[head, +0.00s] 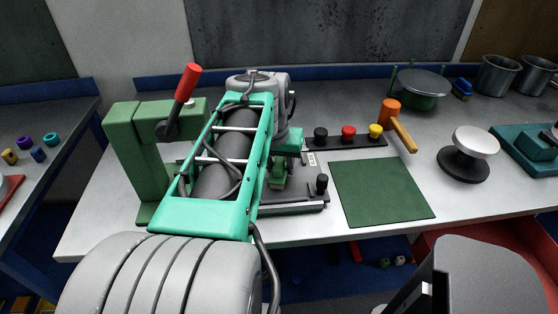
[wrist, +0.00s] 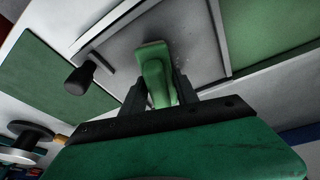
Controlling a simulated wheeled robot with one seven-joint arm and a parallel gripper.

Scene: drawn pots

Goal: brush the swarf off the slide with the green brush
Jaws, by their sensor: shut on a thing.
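My gripper (wrist: 159,91) is shut on the green brush (wrist: 154,66), with one dark finger on each side of it. The brush is over the grey slide (wrist: 120,52); I cannot tell whether its bristles touch. The slide has a black knob (wrist: 78,78) at one corner. In the head view the slide (head: 300,194) lies right of the green press, partly hidden by my arm, and the brush (head: 277,181) shows small below my gripper (head: 279,168). A few tiny specks on the slide near the brush may be swarf; they are too small to be sure.
The green press (head: 122,130) with a red-handled lever (head: 187,82) stands left of my arm. A green mat (head: 380,190) lies right of the slide. Behind are a rack with black, red and yellow knobs (head: 348,140) and an orange mallet (head: 390,111). A white-topped stand (head: 475,143) is farther right.

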